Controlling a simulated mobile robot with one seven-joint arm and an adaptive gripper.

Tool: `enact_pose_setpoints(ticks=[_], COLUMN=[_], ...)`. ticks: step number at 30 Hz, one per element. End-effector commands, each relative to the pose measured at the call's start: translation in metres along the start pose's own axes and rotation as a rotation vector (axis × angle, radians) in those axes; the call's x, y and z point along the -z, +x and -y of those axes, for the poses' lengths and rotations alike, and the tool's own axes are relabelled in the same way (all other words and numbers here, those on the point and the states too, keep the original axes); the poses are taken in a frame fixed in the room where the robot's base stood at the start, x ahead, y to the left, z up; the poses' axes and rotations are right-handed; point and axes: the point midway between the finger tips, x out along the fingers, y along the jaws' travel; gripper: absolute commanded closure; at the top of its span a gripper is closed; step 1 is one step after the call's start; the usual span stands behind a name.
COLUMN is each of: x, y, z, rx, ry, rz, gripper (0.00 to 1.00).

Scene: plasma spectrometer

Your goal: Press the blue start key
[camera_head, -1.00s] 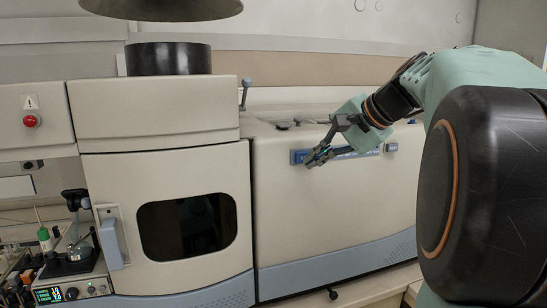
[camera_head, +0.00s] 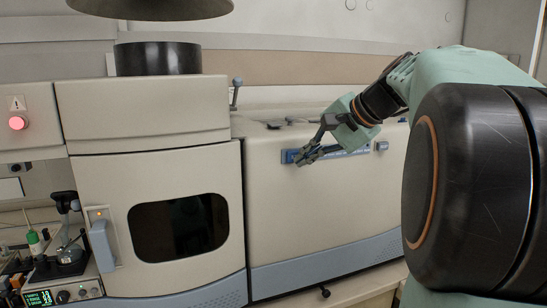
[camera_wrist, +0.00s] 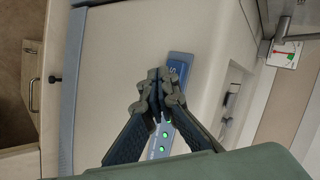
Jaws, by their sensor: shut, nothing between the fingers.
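The blue start key (camera_head: 289,156) appears as a blue patch at the left end of the blue strip on the right-hand cabinet's front. In the wrist view a blue end of the strip (camera_wrist: 181,62), with part of a white letter, shows just beyond the fingertips. My gripper (camera_head: 303,159) is shut and empty, with its fingertips in front of the strip's left part. In the wrist view the closed fingertips (camera_wrist: 160,86) cover part of the strip. I cannot tell whether they touch it.
Green lights (camera_wrist: 165,134) glow along the strip. A small blue-grey block (camera_head: 381,146) sits right of it. A bench instrument (camera_head: 66,270) stands at lower left.

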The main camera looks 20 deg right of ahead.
Motion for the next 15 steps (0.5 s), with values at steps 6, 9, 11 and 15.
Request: enact_pose_setpoints(ticks=[6,9,11,15], x=[-0.0057,-0.0076,-0.0079,-0.0078], y=[-0.0069,-0.0094,-0.0100,-0.0101], z=[-0.0061,-0.0077,-0.0078,-0.0077], rx=[0.001,0.001,0.001,0.000], ry=[0.000,0.000,0.000,0.000], rz=[-0.001,-0.001,0.000,0.000], gripper=[1.00,1.00,1.00,1.00])
